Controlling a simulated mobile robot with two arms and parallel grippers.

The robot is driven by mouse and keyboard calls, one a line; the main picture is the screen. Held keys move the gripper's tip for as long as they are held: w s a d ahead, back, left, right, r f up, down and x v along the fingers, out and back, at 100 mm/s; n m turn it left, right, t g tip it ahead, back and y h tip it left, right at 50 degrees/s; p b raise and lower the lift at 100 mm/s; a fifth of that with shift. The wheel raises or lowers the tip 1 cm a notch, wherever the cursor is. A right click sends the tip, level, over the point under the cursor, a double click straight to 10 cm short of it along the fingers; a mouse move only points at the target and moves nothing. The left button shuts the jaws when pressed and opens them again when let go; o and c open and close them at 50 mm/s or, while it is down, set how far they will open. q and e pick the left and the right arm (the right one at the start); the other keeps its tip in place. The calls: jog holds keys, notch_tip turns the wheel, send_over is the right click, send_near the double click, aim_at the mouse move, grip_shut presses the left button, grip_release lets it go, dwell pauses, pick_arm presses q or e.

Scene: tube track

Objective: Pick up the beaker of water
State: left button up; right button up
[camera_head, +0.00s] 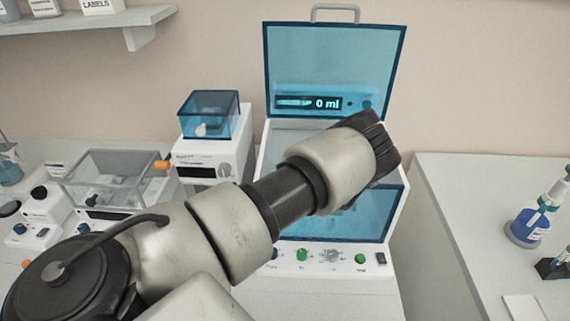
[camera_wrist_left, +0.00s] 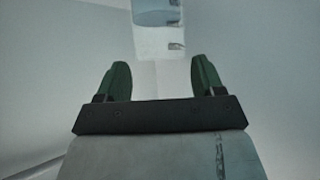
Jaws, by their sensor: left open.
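My left arm crosses the head view, and its dark wrist end (camera_head: 375,148) is over the open blue-lidded machine (camera_head: 334,60). In the left wrist view my left gripper (camera_wrist_left: 157,76) is open, with two green fingers apart and nothing between them. A pale object (camera_wrist_left: 157,42) with a blue-grey upper part is ahead of the fingertips, cut off by the top edge; I cannot tell whether it is the beaker. I cannot make out a beaker of water for certain in the head view; my arm hides part of the machine's inside. My right gripper is not in view.
The machine's display reads "0 ml". A smaller blue-lidded device (camera_head: 211,145) and a clear-covered box (camera_head: 113,182) stand left of it. A shelf (camera_head: 110,20) is at upper left.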

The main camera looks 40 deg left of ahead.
pick_arm(q)
jog(key=x, duration=0.2)
jog(key=shift+a+f, duration=0.2)
jog(key=shift+a, duration=0.1)
jog(key=shift+d, duration=0.1)
jog(key=shift+r, duration=0.1)
jog(key=shift+c, duration=1.1)
jog(key=c, duration=0.6)
jog(key=shift+o, duration=0.2)
jog(key=shift+r, duration=0.1)
